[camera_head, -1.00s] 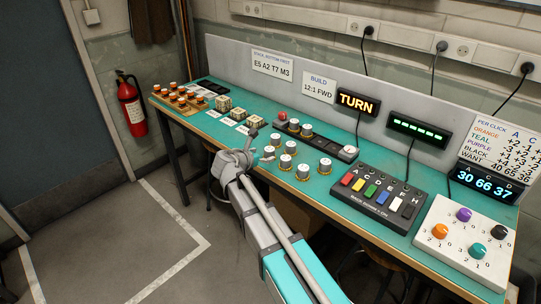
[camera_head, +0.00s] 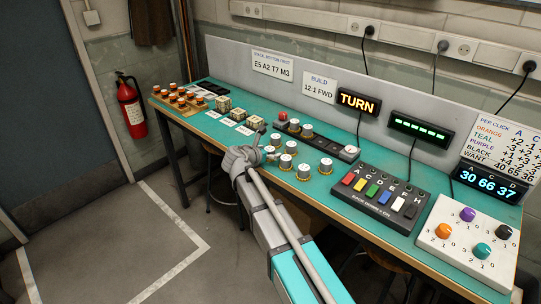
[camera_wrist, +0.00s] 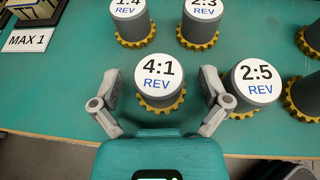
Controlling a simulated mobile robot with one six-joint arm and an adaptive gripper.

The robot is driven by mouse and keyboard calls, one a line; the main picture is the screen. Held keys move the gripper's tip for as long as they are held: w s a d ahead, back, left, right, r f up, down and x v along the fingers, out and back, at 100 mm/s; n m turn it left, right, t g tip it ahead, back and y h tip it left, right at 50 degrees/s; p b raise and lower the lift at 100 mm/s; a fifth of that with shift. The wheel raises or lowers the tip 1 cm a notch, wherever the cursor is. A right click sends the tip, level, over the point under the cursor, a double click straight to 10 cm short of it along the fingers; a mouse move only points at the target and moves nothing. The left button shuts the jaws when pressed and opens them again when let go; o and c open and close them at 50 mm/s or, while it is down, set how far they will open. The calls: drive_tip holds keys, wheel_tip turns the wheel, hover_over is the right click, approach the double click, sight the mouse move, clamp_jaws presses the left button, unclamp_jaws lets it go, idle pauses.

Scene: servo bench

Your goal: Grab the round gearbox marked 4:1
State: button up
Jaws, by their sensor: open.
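The round gearbox marked 4:1 REV (camera_wrist: 160,80) stands upright on the teal bench in the wrist view, a grey cylinder with a white top and a yellow toothed base. My gripper (camera_wrist: 158,92) is open, with one finger on each side of this gearbox; I cannot tell whether either finger touches it. The right finger lies in the narrow space between it and the gearbox marked 2:5 REV (camera_wrist: 255,82). In the head view my gripper (camera_head: 256,150) is at the bench's front edge by the group of gearboxes, and the 4:1 label cannot be read there.
Gearboxes marked 1:4 REV (camera_wrist: 130,18) and 2:3 REV (camera_wrist: 201,20) stand behind. A MAX 1 card (camera_wrist: 28,40) lies at the left. A black box with coloured keys (camera_head: 380,195) and a white knob panel (camera_head: 466,240) are at the right. Bare bench shows between the gearboxes.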

drive_tip(key=c, duration=1.3)
drive_tip(key=shift+r, duration=0.1)
wheel_tip(320, 180, up, 2)
drive_tip(key=shift+p, duration=1.15)
drive_tip(key=s+d+r+p, duration=0.2)
drive_tip(key=s+r+p, duration=0.8)
drive_tip(key=s, duration=0.3)
drive_tip(key=shift+s+r+p, duration=0.35)
drive_tip(key=shift+s+r, duration=0.05)
drive_tip(key=shift+d, duration=0.1)
